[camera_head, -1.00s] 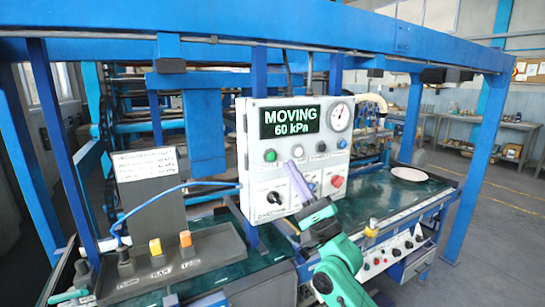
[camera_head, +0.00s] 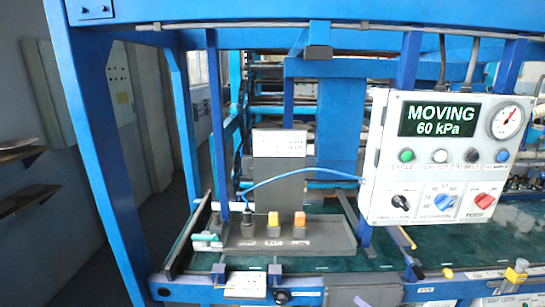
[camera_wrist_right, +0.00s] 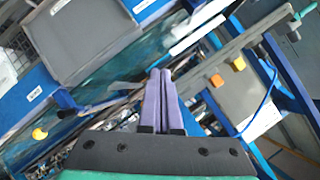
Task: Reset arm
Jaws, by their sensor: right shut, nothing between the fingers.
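My right gripper (camera_wrist_right: 160,73) shows clearly in the right wrist view. Its two purple fingers lie side by side, closed, with nothing between them. They point over the green machine surface, apart from the grey tray of knobs. In the head view only a small purple tip (camera_head: 361,302), apparently of this gripper, shows at the bottom edge; the rest of the arm is out of frame. My left gripper is not in either view.
A white control panel (camera_head: 437,160) reads MOVING, 60 kPa. A grey tray (camera_head: 335,235) with orange and yellow knobs stands left of it. Blue posts (camera_head: 95,150) and an overhead beam frame the machine. A yellow knob (camera_head: 515,274) is at lower right.

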